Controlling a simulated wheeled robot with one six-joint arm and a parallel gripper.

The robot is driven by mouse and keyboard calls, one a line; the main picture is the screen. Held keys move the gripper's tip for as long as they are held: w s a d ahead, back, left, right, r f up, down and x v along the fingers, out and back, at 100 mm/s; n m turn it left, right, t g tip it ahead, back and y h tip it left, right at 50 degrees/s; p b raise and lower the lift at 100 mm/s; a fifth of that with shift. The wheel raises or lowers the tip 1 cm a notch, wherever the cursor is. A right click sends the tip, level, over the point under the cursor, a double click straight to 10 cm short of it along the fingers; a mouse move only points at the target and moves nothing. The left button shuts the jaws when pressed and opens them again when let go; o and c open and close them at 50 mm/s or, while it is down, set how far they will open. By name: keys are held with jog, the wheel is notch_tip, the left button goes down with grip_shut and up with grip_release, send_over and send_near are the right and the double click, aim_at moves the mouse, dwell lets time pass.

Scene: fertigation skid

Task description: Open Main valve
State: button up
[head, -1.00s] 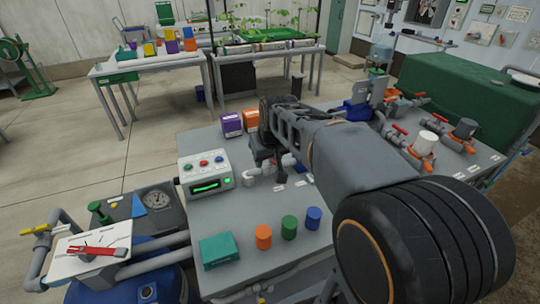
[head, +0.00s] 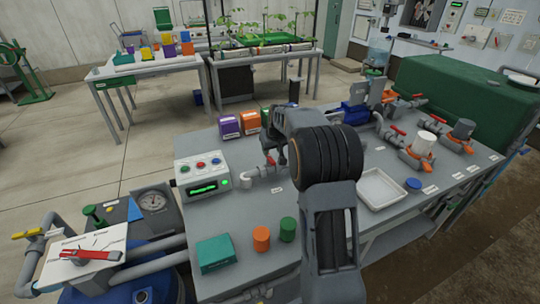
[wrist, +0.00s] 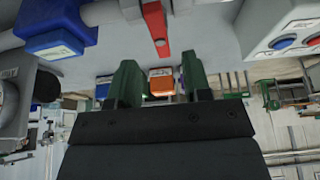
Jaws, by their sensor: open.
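Several red-handled valves are in view, and their labels are too small to read, so I cannot tell which is the Main valve. One red lever (wrist: 155,28) on a grey pipe shows at the top of the wrist view, ahead of my gripper (wrist: 160,82). My gripper is open and empty, its two green fingers apart, not touching the lever. In the head view my gripper (head: 274,158) is over the bench pipe, partly hidden by my arm. Another red lever (head: 72,254) lies on a white plate (head: 100,243) at the lower left.
The control box (head: 203,175) stands left of my gripper. Purple (head: 229,127) and orange (head: 249,122) boxes stand behind it. A white tray (head: 382,189) lies to the right. Orange (head: 261,239) and green (head: 288,229) cylinders stand at the bench front. More red-handled valves (head: 397,131) are on the right.

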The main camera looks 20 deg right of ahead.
aim_at(269, 156)
jog(key=shift+x, duration=2.5)
jog(key=shift+c, duration=0.4)
grip_shut()
